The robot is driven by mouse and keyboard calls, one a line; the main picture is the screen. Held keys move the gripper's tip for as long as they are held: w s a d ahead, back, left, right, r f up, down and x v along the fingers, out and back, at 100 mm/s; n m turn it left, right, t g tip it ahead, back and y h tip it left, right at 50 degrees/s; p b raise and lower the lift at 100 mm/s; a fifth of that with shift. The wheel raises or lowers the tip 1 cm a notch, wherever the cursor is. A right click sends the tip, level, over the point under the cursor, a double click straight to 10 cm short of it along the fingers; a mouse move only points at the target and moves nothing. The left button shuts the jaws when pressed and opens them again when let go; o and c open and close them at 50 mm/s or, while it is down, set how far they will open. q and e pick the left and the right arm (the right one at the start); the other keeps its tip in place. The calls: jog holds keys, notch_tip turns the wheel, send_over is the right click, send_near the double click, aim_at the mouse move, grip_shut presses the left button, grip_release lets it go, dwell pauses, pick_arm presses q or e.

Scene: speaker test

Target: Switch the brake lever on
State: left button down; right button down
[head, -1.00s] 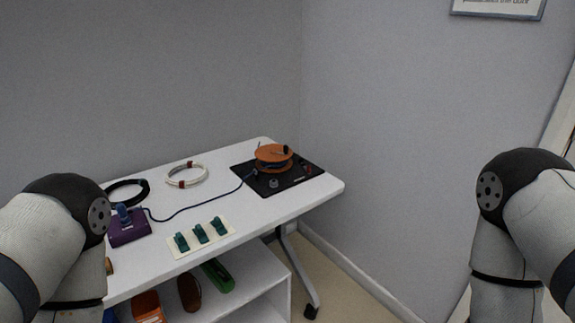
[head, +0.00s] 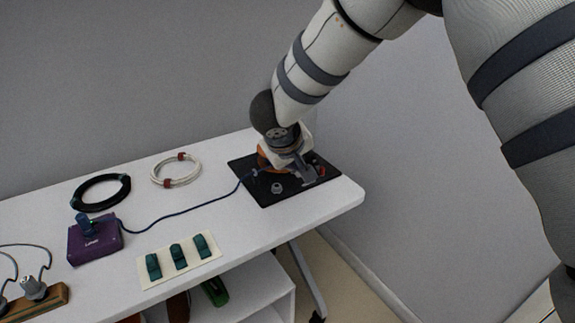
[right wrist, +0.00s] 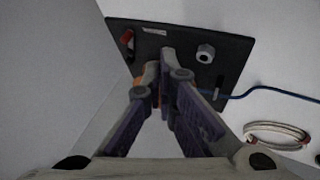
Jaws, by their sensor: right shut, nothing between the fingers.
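A black board (head: 283,195) lies at the right end of the white table. An orange cable reel (head: 264,160) stands on it, mostly hidden behind my right gripper (head: 308,176). A small red part (head: 321,171), which looks like the brake lever, is at the board's right side; its position is too small to read. The right wrist view also shows the red part (right wrist: 127,42) at the board's upper left. My right gripper (right wrist: 160,66) is shut and empty, pointing down over the board near the reel; contact cannot be told. My left gripper is out of view.
A grey knob (head: 277,188) sits on the board. A blue cable (head: 185,213) runs to a purple box (head: 94,240). A white switch panel (head: 180,261), a black coil (head: 101,193), a white coil (head: 175,171) and a wooden plug block (head: 40,303) share the table.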

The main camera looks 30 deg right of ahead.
aim_at(313, 183)
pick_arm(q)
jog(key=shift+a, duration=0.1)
pick_arm(e)
jog(key=shift+a+r, duration=0.1)
jog(key=shift+r, duration=0.05)
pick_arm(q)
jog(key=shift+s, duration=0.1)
